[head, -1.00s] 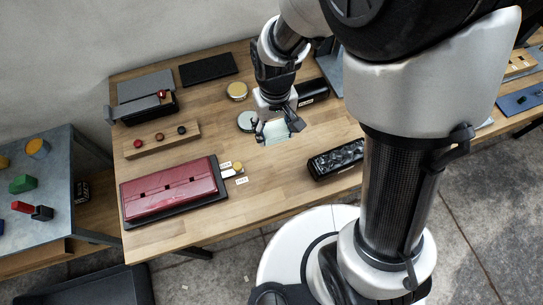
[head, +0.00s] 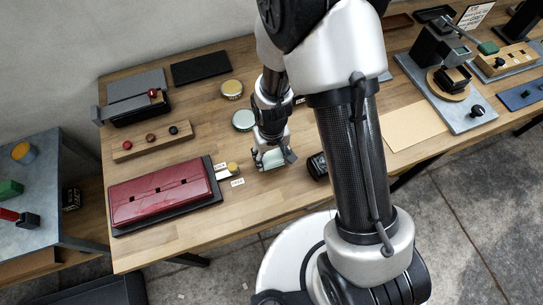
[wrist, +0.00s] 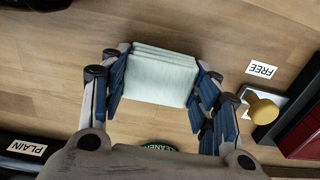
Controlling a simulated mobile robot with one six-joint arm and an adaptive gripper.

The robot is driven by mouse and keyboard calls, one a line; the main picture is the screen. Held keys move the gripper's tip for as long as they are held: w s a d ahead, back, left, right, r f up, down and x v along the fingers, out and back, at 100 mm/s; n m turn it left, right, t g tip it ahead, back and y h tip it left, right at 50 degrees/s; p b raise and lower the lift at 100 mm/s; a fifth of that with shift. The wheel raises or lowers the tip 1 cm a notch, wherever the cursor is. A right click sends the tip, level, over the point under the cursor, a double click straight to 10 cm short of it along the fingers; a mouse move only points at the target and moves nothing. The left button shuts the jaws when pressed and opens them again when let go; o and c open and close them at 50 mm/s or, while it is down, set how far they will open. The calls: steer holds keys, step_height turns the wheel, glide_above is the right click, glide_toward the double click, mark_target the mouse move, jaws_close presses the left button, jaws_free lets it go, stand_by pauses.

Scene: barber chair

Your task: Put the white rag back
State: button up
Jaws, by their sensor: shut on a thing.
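The white rag (wrist: 158,76) is a folded, pale greenish-white cloth pad with several layers. My gripper (wrist: 160,86) is shut on it, with blue-padded fingers at its left and right sides in the wrist view. In the head view the rag (head: 273,160) shows between the fingertips of my gripper (head: 272,158), low over the wooden table, right of the red padded case. I cannot tell whether the rag touches the table.
The red case (head: 160,193) lies on a black base, with a yellow knob (wrist: 262,106) and a FREE label (wrist: 262,69) beside it. A green-lidded tin (head: 243,120) stands behind my gripper. A black tray (head: 318,166) is partly hidden by my arm.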

steer(key=shift+f, duration=0.2)
steer(key=o, duration=1.1)
steer(key=shift+r, duration=0.1)
steer(key=shift+r, duration=0.1)
